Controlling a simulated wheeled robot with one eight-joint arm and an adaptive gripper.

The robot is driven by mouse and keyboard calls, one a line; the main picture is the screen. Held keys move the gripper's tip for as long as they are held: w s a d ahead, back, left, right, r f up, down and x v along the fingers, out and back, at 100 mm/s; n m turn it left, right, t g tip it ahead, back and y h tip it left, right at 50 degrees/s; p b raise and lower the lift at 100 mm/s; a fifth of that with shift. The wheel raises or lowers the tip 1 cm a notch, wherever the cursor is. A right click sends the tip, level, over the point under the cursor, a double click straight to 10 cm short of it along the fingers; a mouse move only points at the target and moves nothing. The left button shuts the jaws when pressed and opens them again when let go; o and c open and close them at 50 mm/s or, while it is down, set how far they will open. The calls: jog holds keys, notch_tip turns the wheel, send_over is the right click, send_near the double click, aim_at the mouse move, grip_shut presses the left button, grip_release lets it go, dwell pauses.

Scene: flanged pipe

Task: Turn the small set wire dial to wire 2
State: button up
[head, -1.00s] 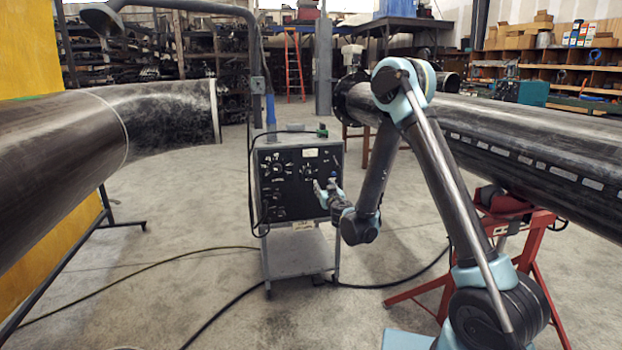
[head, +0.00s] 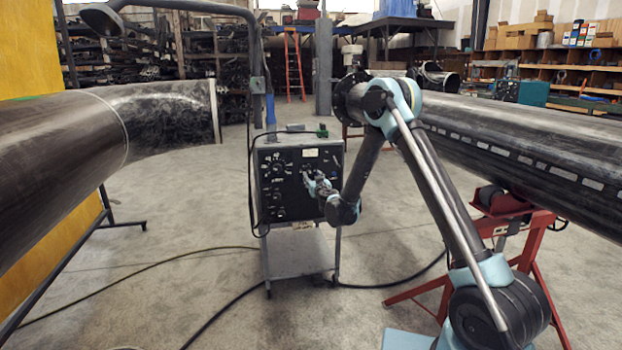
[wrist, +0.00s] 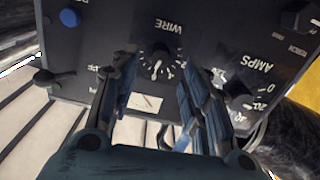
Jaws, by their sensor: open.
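The set wire dial (wrist: 160,63) is a small black knob with white marks around it, on a black panel below the upside-down word WIRE. My gripper (wrist: 158,78) is open, its fingers on either side of the dial in the picture, with a gap to it on both sides. I cannot tell how deep the fingertips reach or whether they touch the panel. In the head view my gripper (head: 312,183) is in front of the right half of the panel and hides the small dial. The dial's pointed setting is too small to read.
The control box (head: 268,222) stands on a grey cart. A large pipe (head: 520,135) on a red stand lies right of the box.

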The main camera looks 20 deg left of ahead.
aim_at(310, 173)
jog(key=shift+x, duration=2.3)
grip_shut()
